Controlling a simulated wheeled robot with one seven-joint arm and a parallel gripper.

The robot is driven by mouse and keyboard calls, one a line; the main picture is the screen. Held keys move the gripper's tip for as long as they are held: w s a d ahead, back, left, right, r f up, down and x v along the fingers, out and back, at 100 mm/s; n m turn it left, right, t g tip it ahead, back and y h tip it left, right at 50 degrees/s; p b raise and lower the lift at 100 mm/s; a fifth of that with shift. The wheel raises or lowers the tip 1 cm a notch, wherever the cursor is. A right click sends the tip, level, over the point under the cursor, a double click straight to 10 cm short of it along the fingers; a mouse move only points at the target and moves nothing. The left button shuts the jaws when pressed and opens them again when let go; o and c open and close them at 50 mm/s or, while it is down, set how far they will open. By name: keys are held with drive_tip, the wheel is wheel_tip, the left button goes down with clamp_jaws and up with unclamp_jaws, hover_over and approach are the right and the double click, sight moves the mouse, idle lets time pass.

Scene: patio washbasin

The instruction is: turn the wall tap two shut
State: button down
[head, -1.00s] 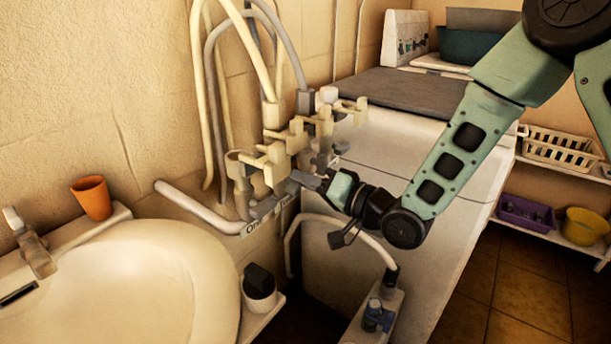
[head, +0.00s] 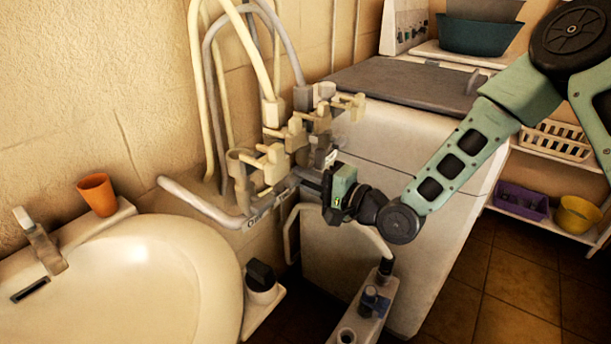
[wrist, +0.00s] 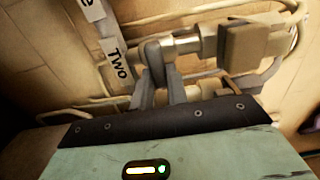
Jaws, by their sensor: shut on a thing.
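Several wall taps with cream handles stand in a row on grey pipework beside the basin. The handle's exact angle is hard to tell.
A tap with a blocky cream handle (wrist: 252,45) is close on the right in the wrist view. The basin (head: 140,285) with an orange cup (head: 97,194) is at left. A white appliance (head: 400,170) stands behind my arm. A curved pipe (head: 345,213) passes below my gripper.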

idle(0.5)
drive_tip(key=c, duration=1.4)
unclamp_jaws()
drive_tip(key=shift+p+v, duration=2.35)
drive_tip(key=shift+v, duration=6.4)
drive_tip(key=shift+f, duration=0.1)
